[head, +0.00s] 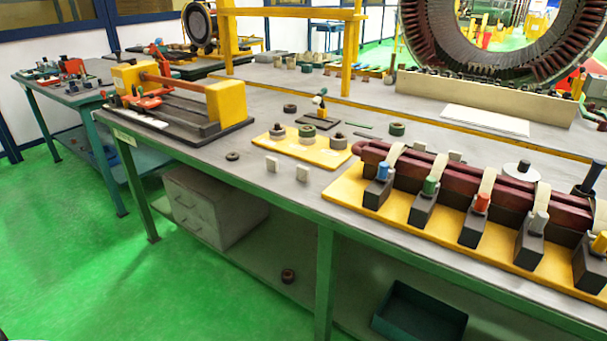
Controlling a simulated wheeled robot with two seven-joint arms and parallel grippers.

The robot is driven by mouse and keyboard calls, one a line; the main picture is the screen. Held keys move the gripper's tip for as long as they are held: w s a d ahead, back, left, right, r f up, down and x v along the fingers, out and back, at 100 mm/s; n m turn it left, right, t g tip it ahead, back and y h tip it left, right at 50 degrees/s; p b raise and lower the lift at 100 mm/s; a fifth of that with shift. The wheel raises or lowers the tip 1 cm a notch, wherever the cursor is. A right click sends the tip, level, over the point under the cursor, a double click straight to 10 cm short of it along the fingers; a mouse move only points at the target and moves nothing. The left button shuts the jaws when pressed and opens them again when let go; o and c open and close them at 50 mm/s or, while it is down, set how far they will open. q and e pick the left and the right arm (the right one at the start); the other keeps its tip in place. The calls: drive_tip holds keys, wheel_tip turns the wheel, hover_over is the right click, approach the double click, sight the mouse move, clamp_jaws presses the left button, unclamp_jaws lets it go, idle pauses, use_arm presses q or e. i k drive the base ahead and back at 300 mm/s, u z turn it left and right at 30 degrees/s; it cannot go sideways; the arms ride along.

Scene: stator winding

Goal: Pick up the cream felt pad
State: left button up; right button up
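I cannot tell for certain which of these is the cream felt pad. Neither of my grippers is in view.
A yellow board (300,149) with several round parts lies behind the blocks. A yellow fixture base (345,187) with clamps and the dark red coil (375,152) stands at right. A yellow-ended winding fixture (226,104) stands at left.

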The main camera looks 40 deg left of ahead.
sight(302, 173)
drive_tip(key=z, duration=2.3)
drive_tip(key=k, duration=1.65)
drive_tip(key=u, duration=2.1)
drive_tip(key=i, duration=0.2)
drive_tip(key=u, duration=0.2)
